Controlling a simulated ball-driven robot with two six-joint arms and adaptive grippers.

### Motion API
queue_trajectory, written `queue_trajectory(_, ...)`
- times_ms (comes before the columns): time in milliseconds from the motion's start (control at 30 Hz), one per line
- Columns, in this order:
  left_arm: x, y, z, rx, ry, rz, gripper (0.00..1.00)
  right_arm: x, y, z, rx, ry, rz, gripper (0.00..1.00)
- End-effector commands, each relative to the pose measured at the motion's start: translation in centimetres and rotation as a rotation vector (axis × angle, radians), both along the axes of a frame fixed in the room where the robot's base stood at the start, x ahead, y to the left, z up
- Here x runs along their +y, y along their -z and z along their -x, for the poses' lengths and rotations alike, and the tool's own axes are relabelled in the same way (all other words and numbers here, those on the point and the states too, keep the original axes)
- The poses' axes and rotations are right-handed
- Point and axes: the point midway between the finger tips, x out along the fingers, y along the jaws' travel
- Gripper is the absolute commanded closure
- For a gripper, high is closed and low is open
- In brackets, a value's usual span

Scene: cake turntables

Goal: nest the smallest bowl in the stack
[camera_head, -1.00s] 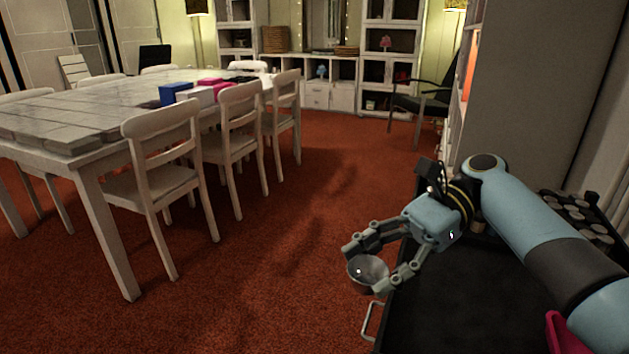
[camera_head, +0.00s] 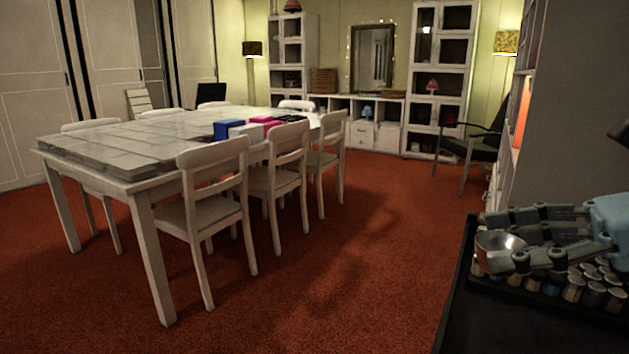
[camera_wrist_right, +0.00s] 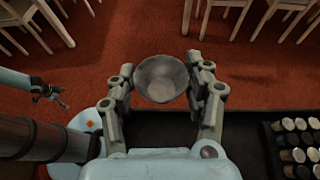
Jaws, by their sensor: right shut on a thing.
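A small grey metal bowl (camera_head: 497,243) is held at the right of the head view, above a black surface. My right gripper (camera_head: 504,240) is shut on it, with a finger on each side of its rim. In the right wrist view the bowl (camera_wrist_right: 161,80) sits upright between the fingertips, its inside visible and empty. What seems to be my left gripper (camera_wrist_right: 49,93) shows small at the left of the wrist view; its jaws are too small to read. No stack of bowls shows in either view.
A black worktop (camera_head: 500,325) lies below the bowl, with a rack of several small jars (camera_head: 592,290) beside it. A white table (camera_head: 150,180) with chairs (camera_head: 215,205) stands to the left. Red carpet (camera_head: 370,260) lies open between them.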

Motion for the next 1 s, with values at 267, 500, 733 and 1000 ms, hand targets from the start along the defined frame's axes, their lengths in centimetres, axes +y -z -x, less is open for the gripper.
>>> queue_trajectory(267, 0.0, 0.0, 0.0, 0.0, 0.0, 0.0, 0.0, 0.9, -2.8, -1.0, 0.001, 0.107, -0.001, 0.8)
queue_trajectory(500, 0.0, 0.0, 0.0, 0.0, 0.0, 0.0, 0.0, 0.8, -2.7, -1.1, 0.003, 0.113, -0.001, 0.8)
queue_trajectory(733, 0.0, 0.0, 0.0, 0.0, 0.0, 0.0, 0.0, 0.9, -1.3, -0.8, 0.009, 0.112, -0.004, 0.8)
queue_trajectory(1000, 0.0, 0.0, 0.0, 0.0, 0.0, 0.0, 0.21, 0.8, 3.1, 0.5, 0.004, 0.112, -0.003, 0.8)
